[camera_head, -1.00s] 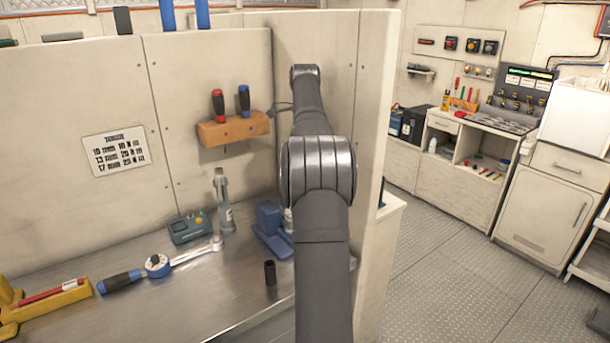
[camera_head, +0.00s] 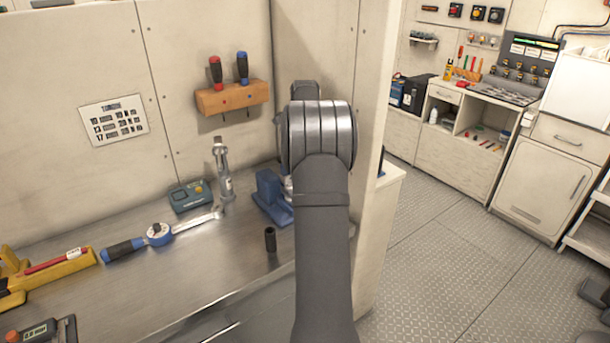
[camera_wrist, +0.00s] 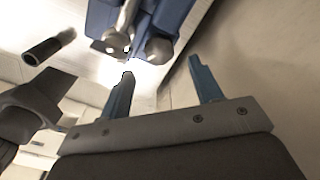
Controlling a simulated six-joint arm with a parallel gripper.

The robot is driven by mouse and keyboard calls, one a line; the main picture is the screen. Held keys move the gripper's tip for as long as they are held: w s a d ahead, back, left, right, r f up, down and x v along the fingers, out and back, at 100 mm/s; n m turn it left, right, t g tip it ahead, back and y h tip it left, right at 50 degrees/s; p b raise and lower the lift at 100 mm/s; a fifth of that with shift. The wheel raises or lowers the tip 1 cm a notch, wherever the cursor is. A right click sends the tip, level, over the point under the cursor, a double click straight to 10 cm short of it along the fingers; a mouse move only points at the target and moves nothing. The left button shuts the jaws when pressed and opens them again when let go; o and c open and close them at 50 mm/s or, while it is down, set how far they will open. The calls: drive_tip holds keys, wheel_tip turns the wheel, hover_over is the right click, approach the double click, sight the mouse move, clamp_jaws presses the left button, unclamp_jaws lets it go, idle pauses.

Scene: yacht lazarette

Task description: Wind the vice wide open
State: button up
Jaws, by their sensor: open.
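The blue vice (camera_head: 268,192) stands on the metal bench by the partition, its right side hidden behind my arm in the head view. In the wrist view the blue vice body (camera_wrist: 176,18) is at the top, with rounded silver metal parts, apparently its handle (camera_wrist: 125,22), at its near side. My gripper (camera_wrist: 160,80) is open, its two blue-tipped fingers apart and nothing between them. The fingertips point toward the vice and appear short of it. My gripper is hidden in the head view.
A black socket (camera_head: 270,240) stands on the bench near the vice. A torque wrench (camera_head: 160,235), a grey-green device (camera_head: 190,196) and a yellow holder (camera_head: 55,275) lie to the left. Screwdrivers hang in a wooden rack (camera_head: 232,98). The front middle of the bench is clear.

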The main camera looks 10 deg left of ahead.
drive_tip(key=shift+f, duration=2.4)
drive_tip(key=c, duration=1)
